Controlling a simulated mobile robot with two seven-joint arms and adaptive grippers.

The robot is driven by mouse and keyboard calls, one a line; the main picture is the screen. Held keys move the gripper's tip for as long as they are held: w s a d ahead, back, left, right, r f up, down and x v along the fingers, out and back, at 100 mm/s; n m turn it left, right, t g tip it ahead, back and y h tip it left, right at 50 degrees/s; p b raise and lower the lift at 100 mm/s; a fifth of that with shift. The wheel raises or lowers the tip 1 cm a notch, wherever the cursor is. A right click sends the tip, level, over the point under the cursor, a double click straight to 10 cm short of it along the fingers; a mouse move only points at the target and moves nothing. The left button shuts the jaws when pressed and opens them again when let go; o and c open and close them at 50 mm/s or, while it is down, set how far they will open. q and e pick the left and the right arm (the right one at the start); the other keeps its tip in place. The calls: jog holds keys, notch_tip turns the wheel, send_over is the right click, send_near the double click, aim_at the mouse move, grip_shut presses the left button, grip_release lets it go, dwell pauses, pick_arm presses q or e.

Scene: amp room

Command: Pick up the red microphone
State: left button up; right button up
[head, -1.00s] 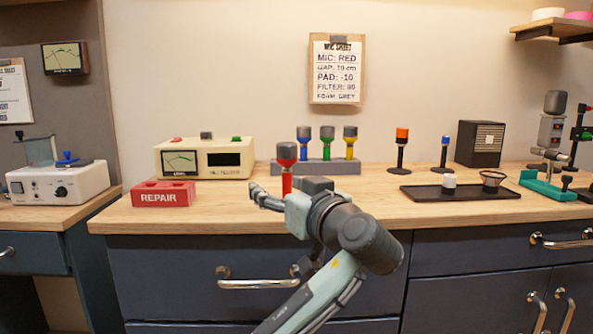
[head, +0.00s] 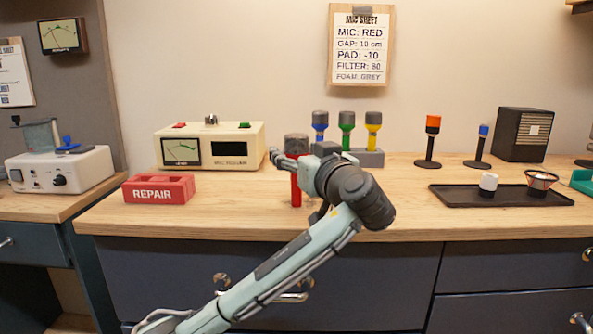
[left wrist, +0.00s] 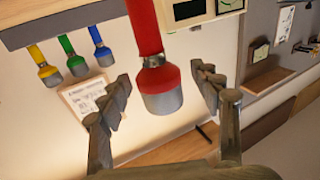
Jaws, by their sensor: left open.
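The red microphone (head: 296,192), with a grey head, stands upright on the wooden counter in front of the rack of other microphones. In the left wrist view, which is upside down, the red microphone (left wrist: 147,35) hangs into the picture with its grey tip between my finger pads. My left gripper (head: 283,158) is open at the microphone's upper part; it also shows in the left wrist view (left wrist: 163,95), one finger on each side, with gaps to both. My gripper hides part of the microphone in the head view. My right gripper is not in view.
The grey rack (head: 368,158) with blue, green and yellow microphones stands just behind. A cream meter box (head: 210,133) and a red REPAIR block (head: 158,189) are to the left. A black tray (head: 455,197) lies to the right. A MIC SHEET (head: 361,45) hangs on the wall.

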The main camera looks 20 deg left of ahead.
pick_arm(q)
jog(key=shift+w+a, duration=0.25)
jog(key=shift+w, duration=0.15)
jog(key=shift+c, duration=0.3)
grip_shut()
